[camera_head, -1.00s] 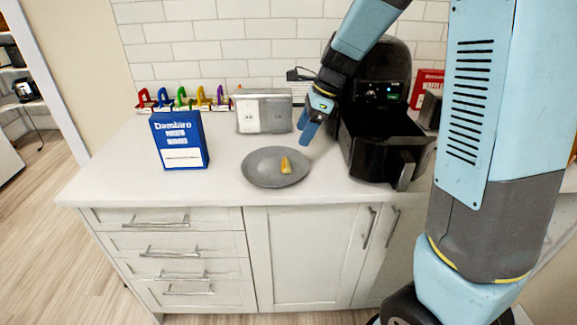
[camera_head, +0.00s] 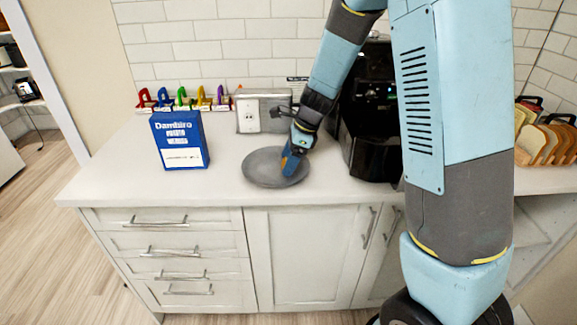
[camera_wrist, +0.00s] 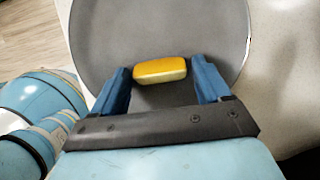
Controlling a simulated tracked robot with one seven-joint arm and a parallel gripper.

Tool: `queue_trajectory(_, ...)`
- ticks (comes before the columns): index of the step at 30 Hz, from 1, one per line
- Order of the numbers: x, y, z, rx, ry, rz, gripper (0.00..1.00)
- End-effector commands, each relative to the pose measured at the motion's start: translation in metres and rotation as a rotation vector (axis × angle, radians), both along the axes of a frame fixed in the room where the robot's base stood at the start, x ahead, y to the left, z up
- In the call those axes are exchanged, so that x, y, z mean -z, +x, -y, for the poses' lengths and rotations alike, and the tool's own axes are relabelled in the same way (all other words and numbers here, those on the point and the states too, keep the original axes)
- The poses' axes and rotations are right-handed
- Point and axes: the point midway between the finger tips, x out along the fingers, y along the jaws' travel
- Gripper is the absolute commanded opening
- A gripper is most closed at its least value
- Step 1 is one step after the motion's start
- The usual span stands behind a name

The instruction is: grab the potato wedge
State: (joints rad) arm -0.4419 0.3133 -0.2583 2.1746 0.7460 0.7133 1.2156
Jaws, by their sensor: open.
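The potato wedge (camera_wrist: 160,69) is a short yellow-orange piece in the wrist view. It lies on the grey plate (camera_wrist: 112,28) between the tips of my gripper (camera_wrist: 163,80). The two blue fingers stand open on either side, with a gap showing at the left and a smaller one at the right. In the head view my gripper (camera_head: 290,163) points down over the right part of the plate (camera_head: 258,172) and hides the wedge.
A blue potato wedges box (camera_head: 180,140) stands left of the plate. A black air fryer (camera_head: 368,125) stands close on the right, behind my arm. A metal toaster (camera_head: 250,116) and coloured stands (camera_head: 182,100) are at the back. The counter's front left is clear.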

Motion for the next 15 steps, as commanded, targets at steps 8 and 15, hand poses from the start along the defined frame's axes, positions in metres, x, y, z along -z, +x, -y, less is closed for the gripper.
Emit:
queue_trajectory(8,0.0009,-0.0002,0.0000,0.000,0.000,0.000,0.72)
queue_trajectory(15,0.0008,-0.0001,0.0003,0.001,0.000,0.000,0.49)
